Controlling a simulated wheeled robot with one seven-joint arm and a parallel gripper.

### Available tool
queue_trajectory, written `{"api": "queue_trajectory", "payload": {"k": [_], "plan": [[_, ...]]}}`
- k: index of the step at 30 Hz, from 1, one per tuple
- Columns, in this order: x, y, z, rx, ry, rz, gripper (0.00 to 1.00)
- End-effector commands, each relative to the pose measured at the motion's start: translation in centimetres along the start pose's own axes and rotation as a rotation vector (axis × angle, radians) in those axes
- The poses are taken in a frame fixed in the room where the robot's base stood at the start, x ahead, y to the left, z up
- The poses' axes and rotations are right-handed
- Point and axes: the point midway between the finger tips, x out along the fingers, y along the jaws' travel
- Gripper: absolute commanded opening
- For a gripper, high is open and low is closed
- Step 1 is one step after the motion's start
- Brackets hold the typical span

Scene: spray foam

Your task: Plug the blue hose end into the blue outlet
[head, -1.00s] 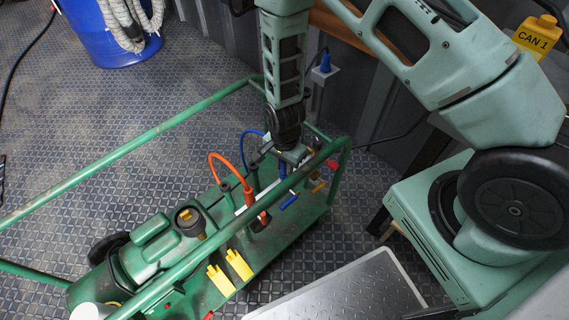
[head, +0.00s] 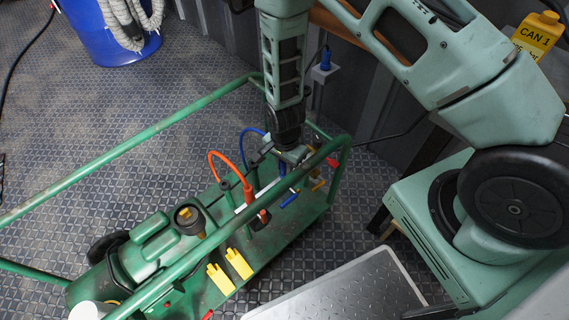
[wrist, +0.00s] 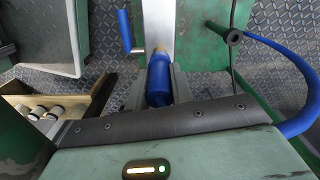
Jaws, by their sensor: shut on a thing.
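My gripper (wrist: 158,92) is shut on the blue hose end (wrist: 158,80), a blue cylinder between its fingers in the wrist view. A brass fitting (wrist: 160,50) shows at its far end, against a pale grey bar (wrist: 158,20). I cannot tell whether that brass belongs to the hose end or the outlet, or whether the two are joined. A blue lever (wrist: 126,30) stands just left of it. The blue hose (wrist: 302,70) loops round on the right. In the head view, my gripper (head: 296,154) is at the cart's right end, partly behind the green rail.
The green cart frame (head: 140,138) surrounds the work spot. An orange-red hose (head: 240,166) arches to the left, near yellow blocks (head: 238,263). A black-topped post (wrist: 232,37) is close on the right in the wrist view. A blue drum (head: 105,35) stands at the back left.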

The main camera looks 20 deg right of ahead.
Motion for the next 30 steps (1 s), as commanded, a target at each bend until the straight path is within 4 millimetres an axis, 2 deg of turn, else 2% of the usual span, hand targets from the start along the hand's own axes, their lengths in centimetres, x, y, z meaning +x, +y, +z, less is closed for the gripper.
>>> {"api": "queue_trajectory", "payload": {"k": [2, 3, 5, 6, 14, 17, 23, 30], "plan": [[0.2, 0.0, 0.0, 0.000, 0.000, 0.000, 0.03], [0.2, 0.0, 0.0, 0.000, 0.000, -0.001, 0.28], [0.1, 0.0, 0.0, 0.000, 0.000, -0.001, 0.45], [0.1, 0.0, 0.0, 0.000, 0.000, 0.000, 0.48], [0.1, 0.0, 0.0, 0.000, 0.000, 0.000, 0.48], [-0.6, -0.1, 0.0, 0.000, 0.000, -0.001, 0.48], [-4.1, -0.1, 0.0, 0.000, 0.001, -0.004, 0.48], [-9.9, -0.1, 0.0, 0.000, 0.001, -0.004, 0.48]]}}
